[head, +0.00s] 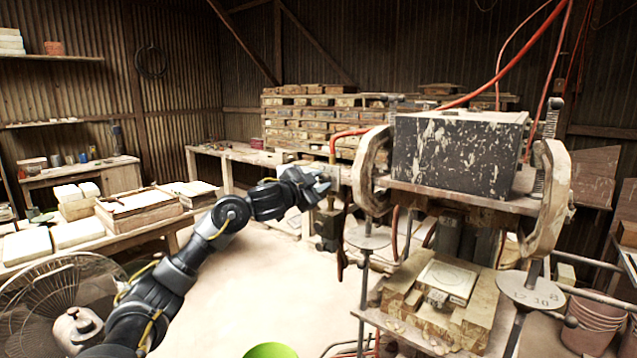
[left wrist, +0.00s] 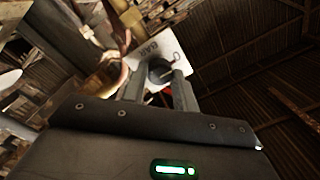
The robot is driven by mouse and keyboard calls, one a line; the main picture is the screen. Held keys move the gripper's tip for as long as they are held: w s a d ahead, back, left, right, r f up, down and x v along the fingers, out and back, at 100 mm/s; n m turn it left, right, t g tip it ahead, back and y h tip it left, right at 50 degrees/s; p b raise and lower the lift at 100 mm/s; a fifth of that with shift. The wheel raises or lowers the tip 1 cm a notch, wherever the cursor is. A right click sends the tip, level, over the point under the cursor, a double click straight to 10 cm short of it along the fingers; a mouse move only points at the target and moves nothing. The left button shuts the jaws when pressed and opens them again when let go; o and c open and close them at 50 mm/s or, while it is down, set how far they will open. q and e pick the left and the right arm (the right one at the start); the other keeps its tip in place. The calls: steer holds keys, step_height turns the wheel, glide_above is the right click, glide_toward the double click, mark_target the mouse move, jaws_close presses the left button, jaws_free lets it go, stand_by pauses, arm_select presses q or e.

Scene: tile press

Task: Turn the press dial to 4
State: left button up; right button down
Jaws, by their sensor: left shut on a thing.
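The press (head: 460,155) stands at the right of the head view, with a speckled dark block on top. My left gripper (head: 322,184) reaches to the left side of the press, at the dial. In the left wrist view its fingers (left wrist: 158,84) are shut on the dark round dial knob (left wrist: 160,69). A pale dial plate (left wrist: 170,50) marked "BAR" lies behind the knob. The dial's numbers and pointer setting cannot be read. In the head view my gripper hides most of the dial. My right gripper is not in view.
A red hose (head: 350,133) and a hanging valve (head: 328,225) are close to my left gripper. A tile (head: 447,279) lies on the lower bed of the press. A table with stacked blocks (head: 140,210) stands left, a fan (head: 60,295) before it. The middle floor is clear.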

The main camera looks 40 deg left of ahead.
arm_select(q)
steer(key=shift+f+m, duration=0.1)
steer(key=shift+m, duration=0.2)
steer(key=m+b, duration=0.2)
steer(key=m, duration=0.3)
steer(key=shift+f+m+b, duration=0.1)
steer(key=shift+m+b, duration=0.2)
steer(key=shift+b, duration=0.05)
steer(key=m+b, duration=0.2)
steer(key=m, duration=0.4)
steer(key=shift+m+h, duration=0.3)
steer(key=m+b, duration=0.1)
steer(key=m, duration=0.4)
steer(key=shift+m+b, duration=0.3)
steer(key=shift+b, duration=0.1)
steer(key=m+b, duration=0.1)
steer(key=m, duration=0.5)
steer(key=shift+h, duration=0.3)
steer(key=o, duration=1)
steer(key=shift+a, duration=0.1)
steer(key=shift+c, duration=0.2)
